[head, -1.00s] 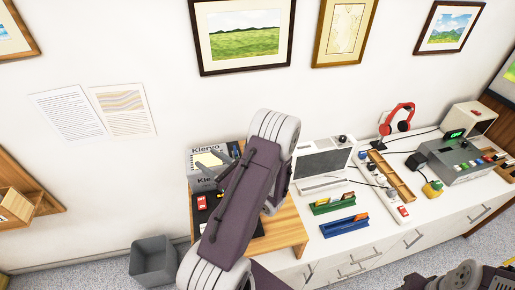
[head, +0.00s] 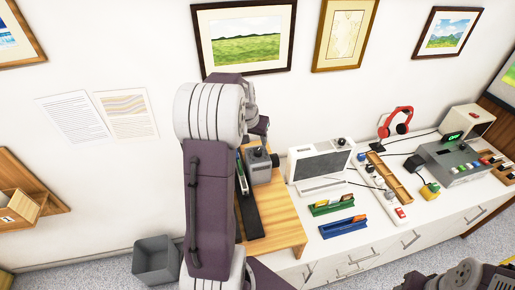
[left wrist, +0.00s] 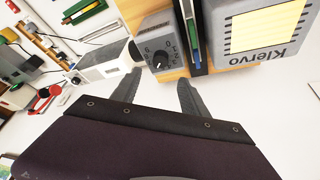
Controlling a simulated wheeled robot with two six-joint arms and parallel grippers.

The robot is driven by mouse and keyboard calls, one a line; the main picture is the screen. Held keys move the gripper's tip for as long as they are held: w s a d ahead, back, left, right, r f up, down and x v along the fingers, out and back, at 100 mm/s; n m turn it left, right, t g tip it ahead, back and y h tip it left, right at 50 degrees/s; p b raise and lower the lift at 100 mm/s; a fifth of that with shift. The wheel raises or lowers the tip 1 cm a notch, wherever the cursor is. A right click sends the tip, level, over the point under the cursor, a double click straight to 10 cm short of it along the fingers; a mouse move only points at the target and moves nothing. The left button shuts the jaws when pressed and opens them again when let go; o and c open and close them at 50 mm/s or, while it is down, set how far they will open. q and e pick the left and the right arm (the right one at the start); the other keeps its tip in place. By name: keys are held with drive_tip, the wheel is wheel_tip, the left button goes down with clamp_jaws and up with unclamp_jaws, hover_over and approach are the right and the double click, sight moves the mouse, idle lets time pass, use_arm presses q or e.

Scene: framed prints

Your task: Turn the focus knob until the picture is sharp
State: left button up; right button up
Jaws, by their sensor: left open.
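A white viewer with a plain grey screen (head: 320,166) stands on the counter; no clear picture shows on it. A small black knob (head: 341,141) sits on its top. A grey box (head: 262,168) left of it stands on the wooden board. In the left wrist view the grey box carries a black pointer dial (left wrist: 160,59) with numbers around it. I cannot tell which knob sets focus. My left gripper (left wrist: 157,92) is open and empty, its fingers apart, pointing towards the grey box without visible contact. In the head view my arm hides its fingertips.
The wooden board (head: 285,225) holds a black strip. A Klervo box (left wrist: 262,28) lies beside the dial box. Green (head: 332,204) and blue (head: 343,227) holders stand in front of the viewer. Red headphones (head: 397,122) and a grey console (head: 453,160) are to the right.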

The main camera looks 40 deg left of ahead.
sight(257, 150)
use_arm(q)
drive_tip(key=p+x, duration=0.2)
drive_tip(key=x, duration=0.5)
drive_tip(key=shift+w+a+f, duration=0.1)
drive_tip(key=shift+f, duration=0.3)
drive_tip(key=shift+w+f, duration=0.15)
drive_tip(key=shift+f, duration=0.35)
clamp_jaws()
drive_tip(key=m+b, duration=0.1)
drive_tip(key=b, duration=0.2)
drive_tip(key=m+h+b, duration=0.1)
drive_tip(key=m+b, duration=0.1)
drive_tip(key=b, duration=0.1)
drive_tip(key=shift+a+f, duration=0.1)
drive_tip(key=shift+f, duration=0.3)
drive_tip(key=shift+r+m+b, duration=0.2)
drive_tip(key=shift+m+b, duration=0.2)
drive_tip(key=shift+b, duration=0.05)
drive_tip(key=shift+r+m+h, duration=0.2)
drive_tip(key=shift+m+h, duration=0.1)
